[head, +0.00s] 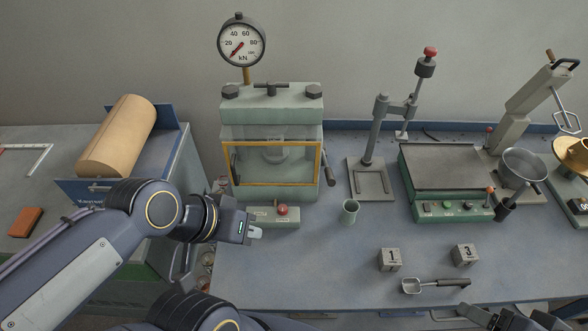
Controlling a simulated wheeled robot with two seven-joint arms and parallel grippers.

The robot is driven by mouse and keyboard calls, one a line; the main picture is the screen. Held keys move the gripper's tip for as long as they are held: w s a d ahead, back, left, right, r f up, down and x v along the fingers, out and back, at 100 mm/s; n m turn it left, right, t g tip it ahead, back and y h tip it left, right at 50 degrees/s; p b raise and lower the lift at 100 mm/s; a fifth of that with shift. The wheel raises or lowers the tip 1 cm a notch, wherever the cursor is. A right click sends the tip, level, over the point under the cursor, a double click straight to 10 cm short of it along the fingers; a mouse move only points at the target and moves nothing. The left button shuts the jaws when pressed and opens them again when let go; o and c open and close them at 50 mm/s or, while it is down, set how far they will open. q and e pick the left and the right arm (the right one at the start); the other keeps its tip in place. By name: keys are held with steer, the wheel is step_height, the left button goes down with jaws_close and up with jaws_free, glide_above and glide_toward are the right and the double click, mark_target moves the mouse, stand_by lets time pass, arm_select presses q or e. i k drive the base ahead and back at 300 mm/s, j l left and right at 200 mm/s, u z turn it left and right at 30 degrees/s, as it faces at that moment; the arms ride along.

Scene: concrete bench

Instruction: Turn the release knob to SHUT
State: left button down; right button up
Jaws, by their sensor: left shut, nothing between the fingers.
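The release knob (282,210) is a small red knob on the pale green block at the front foot of the press (271,105). Small labels sit beside it, too small to read, so I cannot tell its setting. My left gripper (257,233) is shut and empty. In the picture it is just left of and below the knob, with a visible gap between them. The press has a yellow-framed clear guard (271,184) and a round kN gauge (241,43) on top, its red needle pointing lower left. My right gripper does not show clearly.
A small green cup (349,211) stands right of the knob. Blocks marked 1 (390,260) and 3 (465,255) and a metal scoop (433,285) lie in front. A stand (371,180) and a flat-topped machine (440,166) are further right. The bench between is clear.

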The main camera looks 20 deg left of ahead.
mark_target(282, 211)
steer(key=k, duration=0.15)
steer(key=k+u, duration=0.1)
steer(key=u, duration=0.3)
steer(key=k+u, duration=0.1)
steer(key=u, duration=0.75)
steer(key=j+u, duration=0.1)
steer(key=u, duration=0.5)
steer(key=k, duration=0.05)
